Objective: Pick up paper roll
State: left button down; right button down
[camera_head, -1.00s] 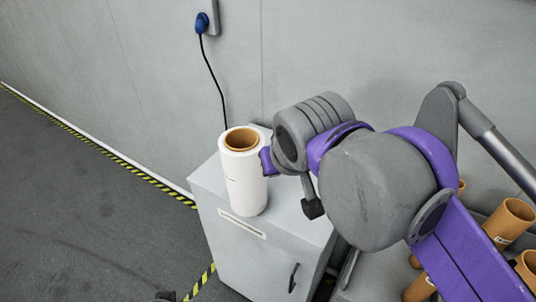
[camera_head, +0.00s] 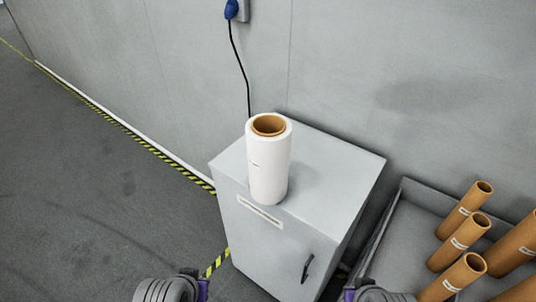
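The white paper roll (camera_head: 268,170) with a brown cardboard core stands upright on top of the grey cabinet (camera_head: 335,170), near its left corner. Nothing touches it. Part of my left gripper's arm shows at the bottom edge, left of the cabinet. Part of my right arm shows at the bottom edge, right of the cabinet. The fingers of both grippers cannot be made out, and both arms are well below and in front of the roll.
A grey tray (camera_head: 425,197) with several brown cardboard tubes (camera_head: 465,208) stands to the right of the cabinet. A grey wall is close behind, with a blue plug (camera_head: 231,9) and black cable. The cabinet top right of the roll is clear.

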aim_at(269, 136)
jog(key=j+z, duration=0.15)
jog(key=z, duration=0.2)
jog(key=i+j+z, duration=0.15)
jog(key=z, duration=0.25)
jog(key=j+z, duration=0.15)
jog(key=z, duration=0.2)
jog(key=j+z, duration=0.5)
jog(key=j, duration=1.25)
jog(key=k+j+z, duration=0.1)
jog(key=j, duration=0.6)
jog(key=k+j+z, duration=0.1)
jog(key=j, duration=0.6)
jog(key=l, duration=0.25)
jog(key=i, duration=0.05)
